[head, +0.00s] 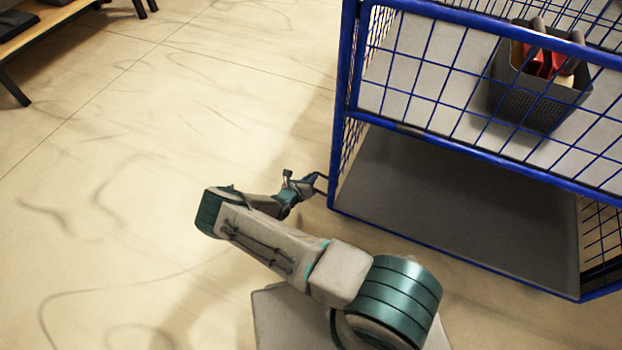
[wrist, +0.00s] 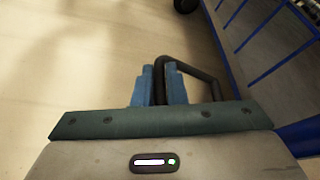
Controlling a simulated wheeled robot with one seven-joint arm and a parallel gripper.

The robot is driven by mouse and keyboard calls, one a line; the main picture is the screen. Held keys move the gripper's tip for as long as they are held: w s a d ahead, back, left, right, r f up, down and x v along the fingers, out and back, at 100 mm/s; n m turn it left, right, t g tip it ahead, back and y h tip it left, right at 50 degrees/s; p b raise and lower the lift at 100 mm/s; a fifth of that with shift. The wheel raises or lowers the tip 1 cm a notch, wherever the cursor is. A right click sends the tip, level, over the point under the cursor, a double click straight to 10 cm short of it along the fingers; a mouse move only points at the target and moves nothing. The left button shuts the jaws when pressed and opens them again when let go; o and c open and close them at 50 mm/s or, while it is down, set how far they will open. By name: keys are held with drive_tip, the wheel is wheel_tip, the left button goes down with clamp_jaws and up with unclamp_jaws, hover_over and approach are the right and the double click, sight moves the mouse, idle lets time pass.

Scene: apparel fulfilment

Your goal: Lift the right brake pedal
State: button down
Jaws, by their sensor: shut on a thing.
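The brake pedal is a dark bent bar (wrist: 192,70) at the lower corner of the blue cart. In the wrist view it loops from between my fingers to the right, towards the cart's side. In the head view the pedal (head: 320,176) shows as a thin dark piece beside the cart's front left corner post. My gripper (wrist: 160,84) has its two blue fingers shut on the bar's near end. In the head view my gripper (head: 306,184) is low, just left of the cart corner. Whether the pedal is raised cannot be told.
The blue wire-mesh cart (head: 343,150) stands right of my arm. A dark grey basket (head: 535,104) with red and other items sits on its upper shelf. A wooden bench (head: 40,28) is at the far left. The floor between is clear.

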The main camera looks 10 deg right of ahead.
drive_tip(key=shift+a, duration=0.2)
drive_tip(key=c, duration=1.5)
unclamp_jaws()
drive_tip(key=shift+d, duration=0.1)
drive_tip(key=p+v, duration=0.4)
drive_tip(key=v, duration=1)
drive_tip(key=shift+w, duration=0.1)
